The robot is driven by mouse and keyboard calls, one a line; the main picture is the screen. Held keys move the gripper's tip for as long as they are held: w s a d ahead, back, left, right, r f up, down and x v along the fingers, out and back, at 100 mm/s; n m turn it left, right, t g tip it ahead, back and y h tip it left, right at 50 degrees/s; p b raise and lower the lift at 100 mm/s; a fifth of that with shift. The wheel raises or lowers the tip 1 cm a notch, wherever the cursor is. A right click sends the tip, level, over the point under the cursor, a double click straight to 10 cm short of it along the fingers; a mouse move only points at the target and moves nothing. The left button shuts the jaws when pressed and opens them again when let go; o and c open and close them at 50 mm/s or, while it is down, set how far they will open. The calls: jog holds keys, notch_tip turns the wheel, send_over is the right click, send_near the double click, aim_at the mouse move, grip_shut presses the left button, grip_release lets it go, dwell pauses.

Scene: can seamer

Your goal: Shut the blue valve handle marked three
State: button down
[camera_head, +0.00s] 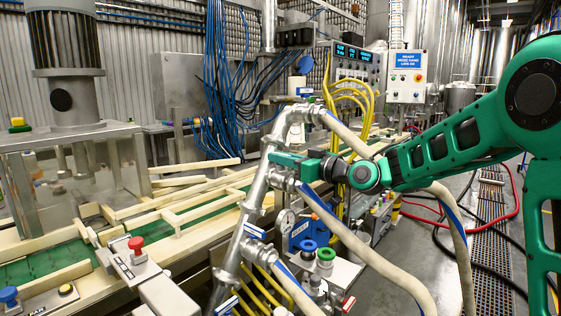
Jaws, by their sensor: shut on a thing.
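A slanted steel pipe manifold (252,205) stands in the middle, with several valve branches along its right side. My green gripper (287,160) is at the second branch from the top, shut on what appears to be that branch's valve handle, which its fingers mostly hide. Other blue handles show at the top branch (304,91), at the branch below my gripper (256,231) and at the bottom branch (227,305). Their number marks are too small to read, so I cannot tell which is three.
Pale hoses (370,262) with blue stripes curve right from the manifold, below my arm. A pressure gauge (286,221), a blue knob (308,246) and a green knob (326,255) stand close below my gripper. A conveyor (60,270) lies to the left.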

jog(key=shift+m+t+h, duration=0.3)
jog(key=shift+t, duration=0.1)
jog(key=shift+a+m+t+h, duration=0.1)
jog(key=shift+m+t+h, duration=1.2)
jog(key=shift+h, duration=0.55)
jog(key=shift+a+m+t+h, duration=0.1)
jog(key=shift+m+t+h, duration=0.9)
jog(key=shift+m+h, duration=0.7)
jog(key=shift+d+r+m+t+h, duration=0.1)
jog(key=shift+m+t+h, duration=0.35)
jog(key=shift+h, duration=0.9)
jog(key=shift+d+m+h, duration=0.15)
jog(key=shift+m+h, duration=0.6)
jog(key=shift+h, duration=0.25)
jog(key=c, duration=1.8)
grip_release()
jog(key=shift+w, duration=0.1)
jog(key=shift+c, duration=0.2)
jog(key=s, duration=1)
jog(key=shift+s+d, duration=0.35)
jog(key=shift+d, duration=0.1)
